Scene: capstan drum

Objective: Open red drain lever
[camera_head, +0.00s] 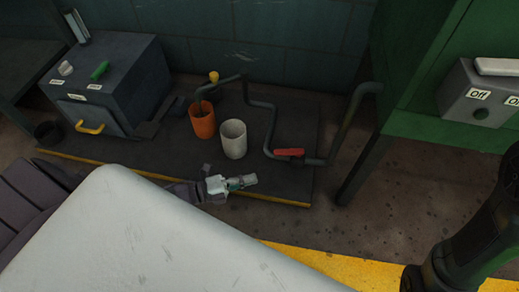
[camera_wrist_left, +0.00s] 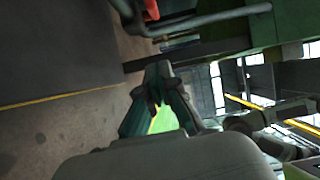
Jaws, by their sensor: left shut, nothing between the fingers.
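The red drain lever (camera_head: 289,152) sits on a dark grey pipe (camera_head: 315,162) that runs low above the dark platform. It lies roughly level, along the pipe. In the left wrist view, a red piece that looks like the lever (camera_wrist_left: 151,10) shows at the top edge, partly cut off, beside the pipe (camera_wrist_left: 210,19). My left gripper (camera_head: 250,180) is in front of the lever and to its left, apart from it. Its fingers (camera_wrist_left: 158,78) are closed together and empty. My right gripper is outside both views.
An orange cup (camera_head: 202,122) and a white cup (camera_head: 233,140) stand on the platform left of the lever. A dark box (camera_head: 115,82) with a yellow handle is further left. A green cabinet (camera_head: 425,80) with a switch box stands right.

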